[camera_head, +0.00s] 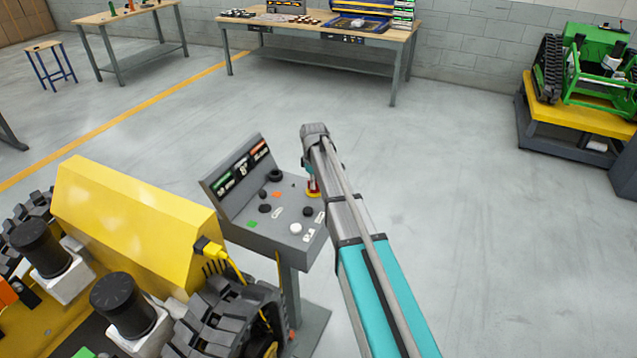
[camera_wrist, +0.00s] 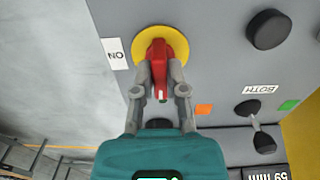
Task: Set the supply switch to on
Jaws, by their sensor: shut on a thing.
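The supply switch is a red rotary handle (camera_wrist: 160,62) on a round yellow plate (camera_wrist: 137,46), on a grey control panel (camera_wrist: 210,30). A white ON label (camera_wrist: 117,54) lies left of the plate in the wrist view, apart from the handle. The handle's white-marked end points down in that view, toward my gripper's body. My gripper (camera_wrist: 163,82) is shut on the handle, one finger on each side. In the head view the switch (camera_head: 313,187) shows at the panel's right edge, partly hidden by my arm.
Black knobs (camera_wrist: 268,29), a toggle lever (camera_wrist: 259,135) and coloured labels sit beside the switch on the panel. A yellow tracked carrier (camera_head: 135,215) stands left of the console in the head view. Open floor (camera_head: 450,190) lies to the right; workbenches stand along the back.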

